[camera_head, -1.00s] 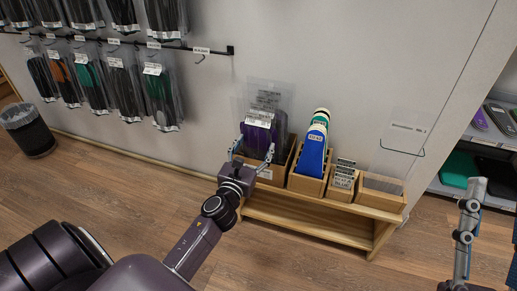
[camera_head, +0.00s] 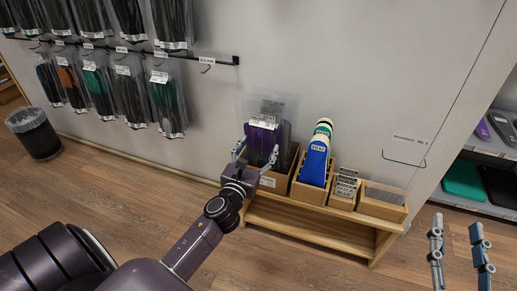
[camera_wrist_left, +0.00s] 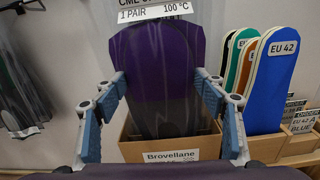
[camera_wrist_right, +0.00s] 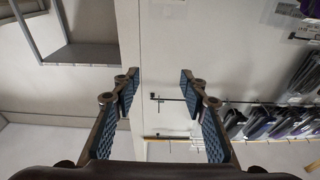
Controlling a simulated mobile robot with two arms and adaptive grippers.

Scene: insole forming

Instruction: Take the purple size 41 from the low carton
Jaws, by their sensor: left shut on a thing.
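The purple insole (camera_head: 255,146) is in a clear pack with a white label and stands upright at the low carton (camera_head: 269,182) on the left of the bench. It also shows in the left wrist view (camera_wrist_left: 156,75), its lower end in front of or inside the carton, labelled "Brovellane" (camera_wrist_left: 171,157). The label's size number is cut off. My left gripper (camera_head: 257,154) is shut on this purple pack, one finger at each side edge. My right gripper (camera_head: 461,252) is open and empty at the lower right, away from the bench.
Right of the carton on the wooden bench (camera_head: 300,228) stand a holder of coloured insoles with a blue EU 42 (camera_head: 314,163) in front, and two small boxes (camera_head: 382,203). Packs hang on a wall rail (camera_head: 205,58). A waste bin (camera_head: 38,138) stands at left.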

